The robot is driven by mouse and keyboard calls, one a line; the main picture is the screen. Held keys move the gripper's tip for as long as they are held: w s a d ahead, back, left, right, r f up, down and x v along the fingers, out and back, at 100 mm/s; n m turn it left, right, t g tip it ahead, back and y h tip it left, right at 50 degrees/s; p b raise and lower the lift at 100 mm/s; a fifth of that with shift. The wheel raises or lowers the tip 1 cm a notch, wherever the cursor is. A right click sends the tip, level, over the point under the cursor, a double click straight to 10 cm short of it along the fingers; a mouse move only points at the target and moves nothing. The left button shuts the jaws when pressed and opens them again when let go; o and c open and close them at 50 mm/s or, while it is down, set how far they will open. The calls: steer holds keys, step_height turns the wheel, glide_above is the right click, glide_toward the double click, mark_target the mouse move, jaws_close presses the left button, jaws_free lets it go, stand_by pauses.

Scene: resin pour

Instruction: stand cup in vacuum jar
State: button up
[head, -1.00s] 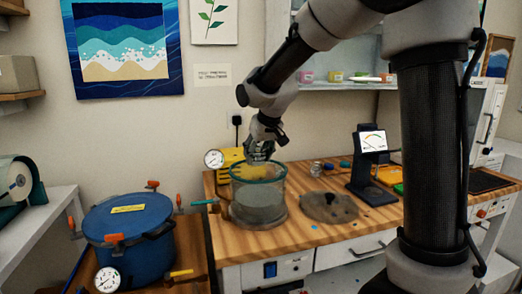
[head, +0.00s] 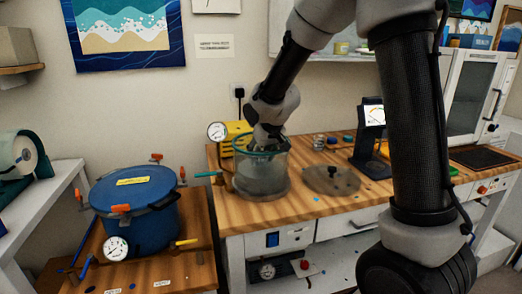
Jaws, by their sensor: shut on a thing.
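The vacuum jar (head: 262,183) is a clear, greyish glass cylinder with a green rim, standing open on the wooden bench. My gripper (head: 268,146) points down at the jar's mouth, with its fingers at or just below the rim. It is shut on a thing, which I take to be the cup. The cup itself cannot be made out through the hazy glass and behind the fingers, so its tilt and its height above the jar floor cannot be told. The jar's round lid (head: 330,180) with a dark knob lies on the bench to the right.
A pressure gauge (head: 217,131) and a green-handled valve (head: 207,174) sit at the jar's left. A yellow box (head: 236,131) is behind it. A dark stand with a dial (head: 370,148) is right of the lid. A blue pressure pot (head: 136,215) stands at the left.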

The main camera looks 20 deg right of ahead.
steer(key=shift+f, duration=0.45)
stand_by(0.3)
steer(key=o, duration=1.1)
steer(key=shift+o, duration=0.2)
steer(key=shift+r, duration=0.1)
step_height(320, 180, up, 12)
steer(key=shift+r, duration=0.15)
steer(key=shift+m+h, duration=0.3)
steer(key=s+d+r, duration=0.1)
steer(key=s, duration=0.1)
steer(key=s+d, duration=0.2)
steer(key=s+d+r, duration=0.1)
steer(key=s+d, duration=0.1)
steer(key=s, duration=0.1)
steer(key=shift+d+r, duration=0.2)
steer(key=shift+r, duration=0.15)
steer(key=s+d, duration=0.3)
steer(key=s, duration=0.6)
steer(key=s+d+f+m+g, duration=0.1)
steer(key=s+d, duration=0.2)
steer(key=s, duration=0.6)
steer(key=s+d+f, duration=0.1)
steer(key=s+d, duration=0.2)
steer(key=s, duration=0.6)
steer(key=shift+d+f+m+g+h, duration=0.2)
steer(key=shift+d+m+g+h, duration=0.05)
steer(key=shift+m+g+h, duration=0.05)
